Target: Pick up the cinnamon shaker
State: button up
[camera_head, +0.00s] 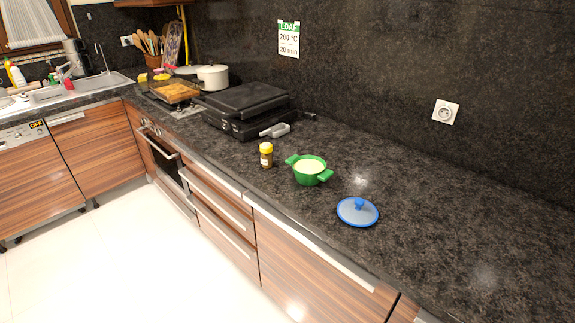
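A small shaker jar (266,155) with a yellowish-brown body and a dark cap stands upright on the dark stone counter, near its front edge. It is the only spice-jar-like thing I can make out, and its label is too small to read. It stands just left of a green pot and apart from it. My gripper is not in view.
The green pot (309,170) holds something pale. A blue lid (357,211) lies to its right. A black grill (245,108) with a grey handle stands behind the shaker. A baking dish (175,91) and a white pot (213,77) are farther left. The counter's right side is clear.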

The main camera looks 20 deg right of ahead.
aim_at(266, 149)
jog(key=i+j+z, duration=0.1)
jog(key=z, duration=0.5)
jog(key=i+j+z, duration=0.15)
jog(key=j+z, duration=0.2)
jog(key=j, duration=0.5)
jog(key=j+z, duration=0.35)
jog(key=j, duration=0.5)
